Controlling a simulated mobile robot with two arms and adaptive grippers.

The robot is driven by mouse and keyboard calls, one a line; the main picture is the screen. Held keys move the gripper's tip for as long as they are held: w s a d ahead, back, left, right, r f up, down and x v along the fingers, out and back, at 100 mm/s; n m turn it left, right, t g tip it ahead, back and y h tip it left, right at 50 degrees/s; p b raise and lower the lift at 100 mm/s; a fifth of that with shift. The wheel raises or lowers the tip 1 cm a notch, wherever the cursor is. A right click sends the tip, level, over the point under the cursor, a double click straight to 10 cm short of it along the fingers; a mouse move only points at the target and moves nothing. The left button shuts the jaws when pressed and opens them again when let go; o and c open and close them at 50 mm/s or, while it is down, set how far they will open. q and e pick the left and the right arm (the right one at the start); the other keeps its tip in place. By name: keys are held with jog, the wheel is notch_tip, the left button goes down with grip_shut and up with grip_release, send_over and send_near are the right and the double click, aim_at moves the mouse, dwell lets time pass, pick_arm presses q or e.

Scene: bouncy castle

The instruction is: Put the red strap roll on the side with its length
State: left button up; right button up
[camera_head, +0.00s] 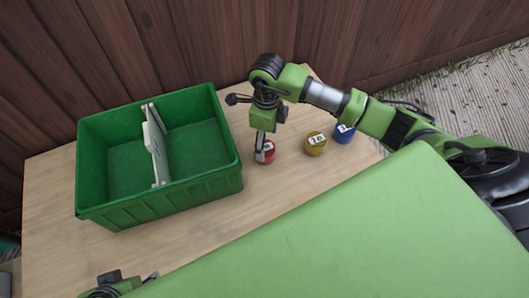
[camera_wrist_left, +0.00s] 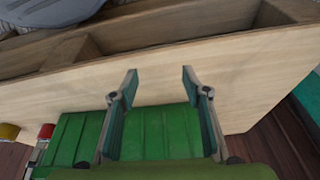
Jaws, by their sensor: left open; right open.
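The red strap roll (camera_head: 265,152) stands on the wooden table just right of the green crate; a pale label on it is partly covered by my finger. My right gripper (camera_head: 264,146) points down at the red roll, its fingers open and at the roll; I cannot tell whether they touch it. The green crate (camera_head: 190,199) has a white divider (camera_head: 155,146) splitting it into a left and a right compartment, both seeming empty. My left gripper (camera_wrist_left: 160,85) is open and empty; only part of it shows at the bottom left of the head view.
A yellow roll (camera_head: 315,143) labelled 10 and a blue roll (camera_head: 343,132) stand right of the red one. The wooden table (camera_head: 60,235) is bare left and in front of the crate. A brown plank fence (camera_head: 200,40) stands close behind the table.

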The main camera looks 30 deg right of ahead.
aim_at(269, 148)
jog(key=shift+f, duration=0.4)
pick_arm(q)
jog(key=w+t, duration=0.1)
jog(key=w, duration=0.1)
jog(key=w+d+r+t+b, duration=0.1)
jog(key=w, duration=0.2)
jog(key=w+d+r+t+h, duration=0.1)
jog(key=w, duration=0.1)
jog(key=shift+w+d+r+t, duration=0.2)
jog(key=shift+w+r+t, duration=0.05)
jog(key=shift+w+t, duration=0.15)
pick_arm(e)
jog(key=f, duration=0.4)
jog(key=shift+w+a+f, duration=0.1)
jog(key=shift+w+a, duration=0.05)
jog(key=shift+a, duration=0.05)
jog(key=shift+f+b, duration=0.25)
jog(key=shift+b, duration=0.05)
jog(key=c, duration=1.4)
pick_arm(q)
jog(key=shift+w+d+r, duration=0.15)
jog(key=shift+w+r, duration=0.2)
jog(key=shift+w, duration=0.1)
jog(key=shift+s, duration=0.1)
pick_arm(e)
jog(key=shift+r, duration=0.15)
